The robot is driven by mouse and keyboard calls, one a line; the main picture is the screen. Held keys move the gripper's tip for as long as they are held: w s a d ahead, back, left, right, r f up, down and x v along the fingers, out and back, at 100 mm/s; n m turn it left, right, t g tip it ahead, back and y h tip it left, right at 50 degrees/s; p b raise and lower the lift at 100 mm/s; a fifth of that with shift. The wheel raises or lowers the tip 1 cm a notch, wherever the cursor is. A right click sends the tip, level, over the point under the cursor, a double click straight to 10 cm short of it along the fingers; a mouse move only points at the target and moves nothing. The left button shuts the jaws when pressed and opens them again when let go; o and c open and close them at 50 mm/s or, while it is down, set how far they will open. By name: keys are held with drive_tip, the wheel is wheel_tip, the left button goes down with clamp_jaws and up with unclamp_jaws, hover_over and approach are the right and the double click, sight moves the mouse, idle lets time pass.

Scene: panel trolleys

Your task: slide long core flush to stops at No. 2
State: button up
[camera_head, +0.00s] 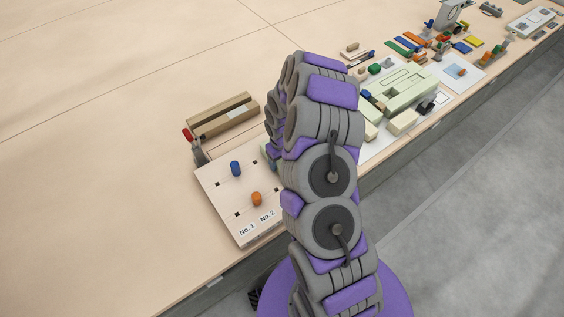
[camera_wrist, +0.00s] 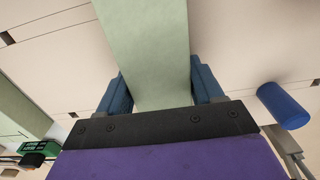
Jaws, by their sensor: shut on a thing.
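The long core (camera_wrist: 148,40) is a pale green flat bar in the wrist view. It runs from the top edge down between the blue fingers of my gripper (camera_wrist: 161,85), which is shut on it. The pale board (camera_head: 222,204) with printed labels No. 1 and No. 2 (camera_head: 267,216) lies on the table in the head view. It carries a blue peg (camera_head: 235,168) and an orange peg (camera_head: 257,199). The blue peg also shows right of my gripper in the wrist view (camera_wrist: 284,106). My arm hides the gripper, most of the core and the board's right side in the head view.
A brown slotted block (camera_head: 222,115) and a red-handled clamp (camera_head: 188,135) are behind the board. Pale green parts (camera_head: 405,90) and several small coloured pieces crowd the table right of my arm. The table's left side is clear.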

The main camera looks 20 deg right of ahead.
sight(254, 182)
drive_tip(key=c, duration=0.4)
drive_tip(key=shift+s+a, duration=0.3)
drive_tip(key=shift+a, duration=1.35)
drive_tip(key=shift+s+a, duration=0.3)
drive_tip(key=shift+a, duration=1.3)
drive_tip(key=shift+s+a, duration=0.3)
drive_tip(key=shift+a, duration=1.35)
drive_tip(key=shift+s+a+p, duration=0.1)
drive_tip(key=shift+a+p, duration=0.2)
drive_tip(key=shift+a, duration=0.15)
drive_tip(key=shift+s, duration=0.1)
drive_tip(key=o, duration=0.7)
drive_tip(key=shift+a, duration=0.1)
drive_tip(key=o, duration=0.4)
drive_tip(key=shift+a, duration=0.3)
drive_tip(key=shift+d+r, duration=0.3)
drive_tip(key=shift+a+r+p, duration=0.15)
drive_tip(key=shift+r+p, duration=0.65)
drive_tip(key=shift+r, duration=3.4)
drive_tip(key=shift+a+r+p, duration=0.1)
drive_tip(key=shift+r+p, duration=0.7)
drive_tip(key=shift+r, duration=3.35)
